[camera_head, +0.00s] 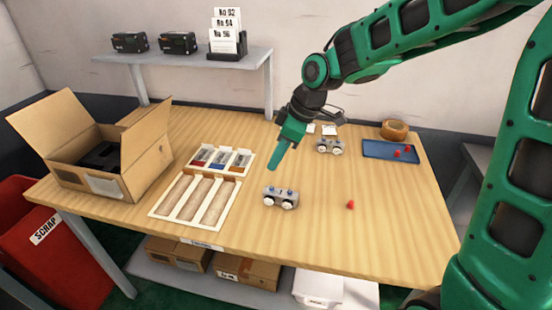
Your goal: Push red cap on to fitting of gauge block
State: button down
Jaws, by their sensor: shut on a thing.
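A grey gauge block (281,197) with round white gauges on its front and small blue parts on top stands on the table near the middle. My green gripper (273,167) points down just above and behind it, apart from it as far as I can tell. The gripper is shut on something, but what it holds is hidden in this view. One loose red cap (350,205) lies on the table to the right of the block. More red caps (399,153) lie in the blue tray (375,155) at the back right. Any fitting detail is too small to make out.
A second gauge block (329,146) stands farther back. A roll of tape (394,130) is behind the tray. A white sorting tray (160,210) and an open cardboard box (133,165) are on the left. The front right of the table is mostly clear.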

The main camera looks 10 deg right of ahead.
jog(key=shift+n, duration=0.5)
jog(key=shift+s+a+f, duration=0.1)
jog(key=shift+s+f, duration=0.05)
jog(key=shift+f, duration=0.7)
jog(key=shift+s+a+f, duration=0.15)
jog(key=shift+f, duration=0.7)
jog(key=shift+s+a+f, duration=0.1)
jog(key=shift+s+f, duration=0.05)
jog(key=shift+f, duration=0.7)
jog(key=shift+f, duration=0.7)
jog(key=c, duration=1.7)
grip_release()
jog(key=shift+c, duration=0.2)
